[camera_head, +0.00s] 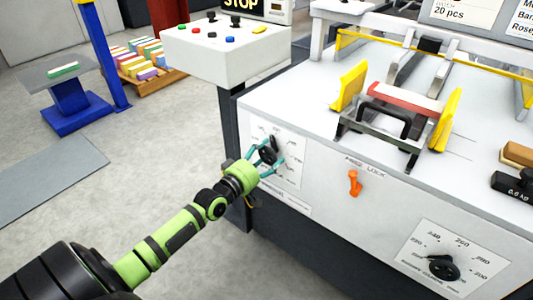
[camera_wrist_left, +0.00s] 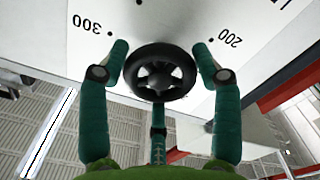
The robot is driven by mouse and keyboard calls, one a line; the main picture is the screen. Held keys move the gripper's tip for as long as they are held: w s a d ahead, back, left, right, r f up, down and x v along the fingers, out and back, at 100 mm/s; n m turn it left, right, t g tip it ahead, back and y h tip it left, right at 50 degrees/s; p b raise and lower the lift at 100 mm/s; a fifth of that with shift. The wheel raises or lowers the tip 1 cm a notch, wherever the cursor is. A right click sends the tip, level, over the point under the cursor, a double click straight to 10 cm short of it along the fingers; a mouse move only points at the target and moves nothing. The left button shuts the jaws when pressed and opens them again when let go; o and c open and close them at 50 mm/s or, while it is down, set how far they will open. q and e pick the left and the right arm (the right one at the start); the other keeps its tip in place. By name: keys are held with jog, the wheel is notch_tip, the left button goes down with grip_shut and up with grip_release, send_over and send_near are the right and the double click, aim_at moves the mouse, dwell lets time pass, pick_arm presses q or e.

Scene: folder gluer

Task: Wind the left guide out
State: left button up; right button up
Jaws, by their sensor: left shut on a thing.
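My left gripper (camera_head: 265,158) is at the left dial panel (camera_head: 292,174) on the machine's front, its teal fingers around a small black handwheel (camera_head: 268,154). The numbers 300 and 200 show on the dial face; the pointer reading cannot be made out. On the machine top, a yellow left guide plate (camera_head: 349,86) and a yellow right guide plate (camera_head: 446,119) stand apart. My right gripper is not in view.
An orange lock lever (camera_head: 354,183) sits right of the left dial. A second black handwheel (camera_head: 443,268) is on a dial at lower right. A control box (camera_head: 226,50) stands behind my gripper. A black weight (camera_head: 512,186) lies at the right edge.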

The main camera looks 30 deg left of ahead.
pick_arm(q)
jog(key=m+p, duration=0.1)
jog(key=m, duration=0.2)
jog(key=shift+r+m+p, duration=0.2)
jog(key=shift+m+p, duration=0.1)
jog(key=shift+p, duration=0.05)
jog(key=m+p, duration=0.2)
jog(key=m, duration=0.3)
jog(key=shift+m, duration=0.3)
jog(key=m+p, duration=0.1)
jog(key=m, duration=0.2)
jog(key=shift+m+p, duration=0.3)
jog(key=shift+p, duration=0.05)
jog(key=m, duration=0.3)
jog(key=shift+m+p, duration=0.3)
jog(key=shift+p, duration=0.05)
jog(key=shift+m, duration=2.2)
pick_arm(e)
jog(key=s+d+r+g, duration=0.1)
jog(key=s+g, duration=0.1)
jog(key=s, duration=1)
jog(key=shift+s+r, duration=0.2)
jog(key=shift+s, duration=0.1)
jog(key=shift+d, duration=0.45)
pick_arm(q)
jog(key=o, duration=1.2)
jog(key=shift+f, duration=0.1)
jog(key=shift+c, duration=0.2)
